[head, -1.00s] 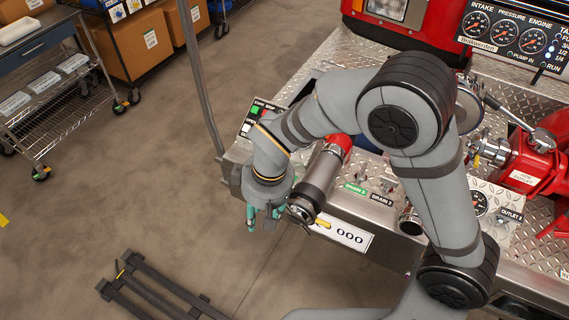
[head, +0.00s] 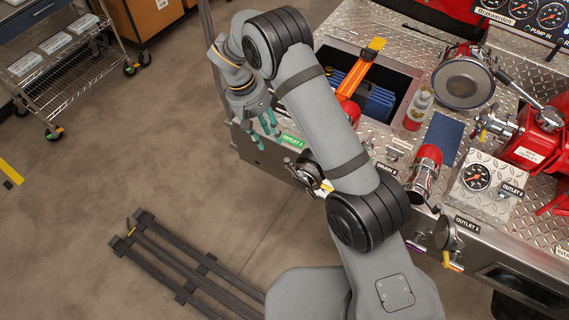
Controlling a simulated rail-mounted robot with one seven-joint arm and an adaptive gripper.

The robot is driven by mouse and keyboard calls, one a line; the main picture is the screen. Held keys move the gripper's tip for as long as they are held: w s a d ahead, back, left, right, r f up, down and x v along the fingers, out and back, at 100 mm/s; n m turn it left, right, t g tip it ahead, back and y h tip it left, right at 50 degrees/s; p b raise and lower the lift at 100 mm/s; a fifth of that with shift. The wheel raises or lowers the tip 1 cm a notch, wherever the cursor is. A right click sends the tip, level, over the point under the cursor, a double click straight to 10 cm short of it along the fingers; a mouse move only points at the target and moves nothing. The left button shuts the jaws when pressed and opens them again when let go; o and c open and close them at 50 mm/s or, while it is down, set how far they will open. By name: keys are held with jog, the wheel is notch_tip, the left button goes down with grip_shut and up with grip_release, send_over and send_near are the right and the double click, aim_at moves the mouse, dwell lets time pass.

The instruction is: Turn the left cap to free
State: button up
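The left cap (head: 307,171) is a round dark and chrome cap with a yellow tab on the front of the diamond-plate bumper. My arm's forearm covers its right side, so I cannot tell how it sits on its outlet. The gripper is apart from the cap. A second round cap (head: 447,233) with a yellow tab hangs on the bumper front at the right, by OUTLET 2.
An open bin (head: 398,66) is behind my arm. A dark slatted frame (head: 180,262) lies on the floor.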

aim_at(289, 164)
jog(key=s+d+r+n+g+h, duration=0.1)
jog(key=s+d+r, duration=0.1)
jog(key=s+d, duration=0.15)
jog(key=p+x, duration=0.1)
jog(key=x, duration=0.2)
jog(key=p+x, duration=0.1)
jog(key=x, duration=0.6)
jog(key=shift+s+a+p, duration=0.1)
jog(key=shift+a+p, duration=0.2)
jog(key=shift+p, duration=0.1)
jog(key=shift+c, duration=0.6)
jog(key=c, duration=0.7)
grip_shut()
jog(key=shift+s+f, duration=0.1)
jog(key=shift+f, duration=0.05)
